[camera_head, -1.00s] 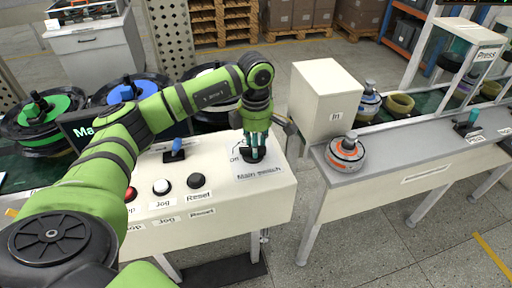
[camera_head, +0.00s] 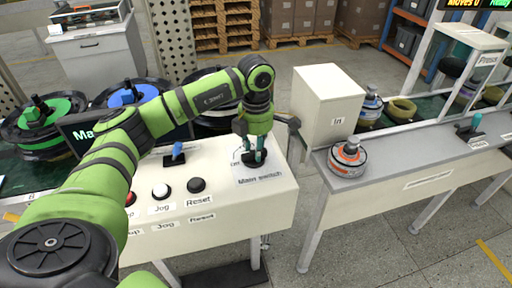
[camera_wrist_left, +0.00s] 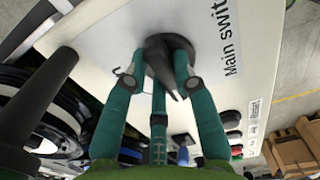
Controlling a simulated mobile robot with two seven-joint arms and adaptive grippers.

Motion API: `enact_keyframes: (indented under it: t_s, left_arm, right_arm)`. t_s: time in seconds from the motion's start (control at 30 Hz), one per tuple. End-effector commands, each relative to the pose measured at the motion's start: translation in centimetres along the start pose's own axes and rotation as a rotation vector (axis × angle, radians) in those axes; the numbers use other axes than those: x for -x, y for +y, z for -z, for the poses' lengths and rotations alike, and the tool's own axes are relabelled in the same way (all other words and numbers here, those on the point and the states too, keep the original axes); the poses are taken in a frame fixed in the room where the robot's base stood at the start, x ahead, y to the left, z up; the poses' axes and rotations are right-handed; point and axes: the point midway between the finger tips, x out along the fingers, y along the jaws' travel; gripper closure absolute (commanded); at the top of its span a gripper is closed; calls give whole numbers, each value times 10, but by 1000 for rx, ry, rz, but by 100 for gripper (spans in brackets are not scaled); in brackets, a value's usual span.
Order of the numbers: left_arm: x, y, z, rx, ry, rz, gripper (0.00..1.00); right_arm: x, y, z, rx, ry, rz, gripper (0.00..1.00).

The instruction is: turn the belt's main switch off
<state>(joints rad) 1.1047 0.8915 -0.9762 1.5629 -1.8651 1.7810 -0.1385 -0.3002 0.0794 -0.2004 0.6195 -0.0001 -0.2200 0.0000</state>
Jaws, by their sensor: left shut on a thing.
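The main switch is a black rotary knob (camera_wrist_left: 164,52) on the white control panel (camera_head: 270,200), above its "Main switch" label (camera_head: 258,178). In the left wrist view its handle sits between the teal fingers and its pointed end faces toward the bottom of the picture. My left gripper (camera_head: 252,157) comes down on the knob from above and is shut on it. In the left wrist view the gripper (camera_wrist_left: 166,75) has fingers on both sides of the handle and one below. In the head view the fingers hide much of the knob. My right gripper is not in view.
Stop, Jog (camera_head: 161,191) and Reset (camera_head: 196,185) buttons and a blue-handled lever (camera_head: 176,153) lie left of the switch. A white box marked "In" (camera_head: 328,105) and a conveyor with a motor part (camera_head: 347,158) stand to the right. A dark post (camera_head: 293,140) rises close beside the gripper.

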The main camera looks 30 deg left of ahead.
Motion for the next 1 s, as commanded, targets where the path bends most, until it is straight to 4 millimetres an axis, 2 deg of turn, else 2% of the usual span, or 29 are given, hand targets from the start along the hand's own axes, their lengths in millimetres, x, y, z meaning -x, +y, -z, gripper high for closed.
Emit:
enact_keyframes:
  t_s: [0.13,0.17,0.2,0.5,0.63,0.77,1.0]
  left_arm:
    - [1,1,0,5,0,-2,100]
    - [1,1,0,5,0,-2,61]
    - [1,1,0,5,0,-2,48]
    - [0,0,0,2,0,-1,48]
    - [8,1,0,1,-3,-2,48]
    - [28,1,-1,1,-4,-4,48]
    - [81,1,0,3,-5,-4,48]
  right_arm:
    - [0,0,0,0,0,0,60]
    - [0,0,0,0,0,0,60]
    - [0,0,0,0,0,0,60]
    - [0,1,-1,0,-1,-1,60]
    - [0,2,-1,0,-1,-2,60]
    - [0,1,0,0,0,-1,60]
    - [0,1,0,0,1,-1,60]
